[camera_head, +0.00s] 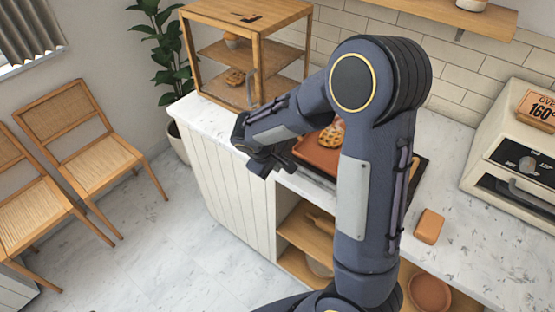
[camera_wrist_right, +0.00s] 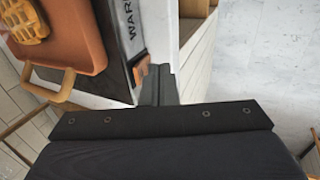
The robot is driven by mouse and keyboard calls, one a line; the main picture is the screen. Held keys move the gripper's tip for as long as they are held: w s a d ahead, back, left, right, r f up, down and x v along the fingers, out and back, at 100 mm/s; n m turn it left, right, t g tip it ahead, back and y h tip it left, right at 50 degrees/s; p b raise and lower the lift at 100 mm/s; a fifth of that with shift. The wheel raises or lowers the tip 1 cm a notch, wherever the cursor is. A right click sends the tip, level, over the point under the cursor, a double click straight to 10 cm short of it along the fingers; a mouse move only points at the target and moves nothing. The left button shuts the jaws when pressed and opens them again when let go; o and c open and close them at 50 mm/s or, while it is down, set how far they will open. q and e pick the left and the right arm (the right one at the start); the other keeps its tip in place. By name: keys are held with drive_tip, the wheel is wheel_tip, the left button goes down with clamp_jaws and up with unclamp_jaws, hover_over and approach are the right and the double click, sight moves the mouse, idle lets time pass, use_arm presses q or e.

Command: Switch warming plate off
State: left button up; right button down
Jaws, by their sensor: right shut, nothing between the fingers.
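The warming plate (camera_head: 314,178) is a dark flat unit on the white counter, partly hidden behind my right arm. In the right wrist view, its light front strip (camera_wrist_right: 131,30) shows the letters "WAR". A small brownish switch (camera_wrist_right: 141,68) is on that strip, right beside my fingertips; I cannot tell its setting or whether they touch. My right gripper (camera_head: 262,167) is shut and empty at the counter's front edge, and its fingers (camera_wrist_right: 158,80) show in the wrist view. My left gripper is not in view.
An orange tray (camera_head: 317,160) with a waffle (camera_head: 330,139) rests on the plate. A wooden display case (camera_head: 257,50) stands behind, an oven (camera_head: 520,155) at the right. An orange-brown block (camera_head: 429,226) lies on the counter. The floor in front is clear.

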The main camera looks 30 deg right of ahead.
drive_tip(key=shift+w+d, duration=0.15)
drive_tip(key=shift+d, duration=0.2)
drive_tip(key=shift+w+d, duration=0.1)
drive_tip(key=shift+d, duration=0.05)
drive_tip(key=shift+w+d+r, duration=0.1)
drive_tip(key=shift+d+r, duration=0.1)
drive_tip(key=shift+d, duration=0.05)
drive_tip(key=shift+r, duration=0.15)
drive_tip(key=shift+r+p, duration=0.35)
drive_tip(key=shift+r, duration=0.3)
drive_tip(key=shift+a, duration=0.15)
